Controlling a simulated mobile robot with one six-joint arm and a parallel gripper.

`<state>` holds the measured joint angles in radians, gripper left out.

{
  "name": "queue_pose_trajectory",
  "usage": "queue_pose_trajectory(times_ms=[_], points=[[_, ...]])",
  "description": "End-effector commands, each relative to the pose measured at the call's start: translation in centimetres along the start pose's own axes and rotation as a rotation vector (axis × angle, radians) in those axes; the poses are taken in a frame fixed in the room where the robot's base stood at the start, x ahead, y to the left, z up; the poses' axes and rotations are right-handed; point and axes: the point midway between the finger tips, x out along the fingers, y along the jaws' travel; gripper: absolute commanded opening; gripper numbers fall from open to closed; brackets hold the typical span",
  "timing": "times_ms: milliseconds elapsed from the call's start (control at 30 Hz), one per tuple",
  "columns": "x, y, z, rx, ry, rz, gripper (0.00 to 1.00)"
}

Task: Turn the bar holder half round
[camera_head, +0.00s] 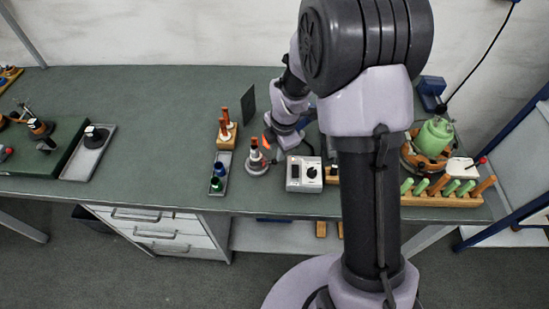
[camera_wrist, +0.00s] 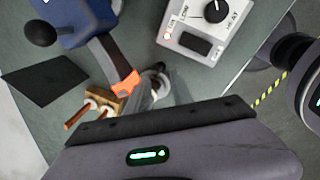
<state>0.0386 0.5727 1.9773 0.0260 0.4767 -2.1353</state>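A small wooden block with two upright copper-coloured bars, seemingly the bar holder (camera_head: 227,135), stands on the green bench left of my gripper. In the wrist view the bar holder (camera_wrist: 104,101) is at the left, its bars pointing to the lower left. My gripper (camera_head: 281,146) hangs low over the bench, to the right of the holder and apart from it. In the wrist view its dark body fills the bottom edge. The fingertips are blurred, and I cannot tell how far apart they are.
A round-based stand with a copper-coloured top (camera_head: 257,164) is close to my gripper. A grey control box (camera_head: 304,174) stands to the right, a tray of small bottles (camera_head: 220,172) in front of the holder. A dark upright plate (camera_head: 248,104) is behind.

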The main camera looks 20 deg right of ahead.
Motion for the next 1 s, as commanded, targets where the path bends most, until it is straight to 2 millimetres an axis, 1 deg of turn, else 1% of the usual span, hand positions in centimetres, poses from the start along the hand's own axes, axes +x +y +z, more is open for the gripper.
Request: queue_pose_trajectory(times_ms=[33, 100, 200, 333, 467, 700, 833, 867, 1000], points=[[1.6, -0.2, 0.0, -0.001, 0.000, -0.003, 0.28], [3.1, -0.1, -0.1, 0.001, 0.001, -0.002, 0.28], [4.8, -0.1, 0.0, 0.000, 0.000, -0.001, 0.28], [6.1, -0.1, -0.1, 0.001, 0.001, -0.001, 0.28], [6.6, 0.0, 0.0, 0.001, 0.000, 0.000, 0.28], [6.6, 0.0, 0.0, 0.001, 0.000, 0.001, 0.28], [6.6, 0.0, 0.0, 0.001, 0.000, 0.000, 0.02], [6.6, 0.0, 0.0, 0.001, 0.000, 0.000, 0.00], [6.6, 0.0, 0.0, 0.001, 0.000, 0.000, 0.00]])
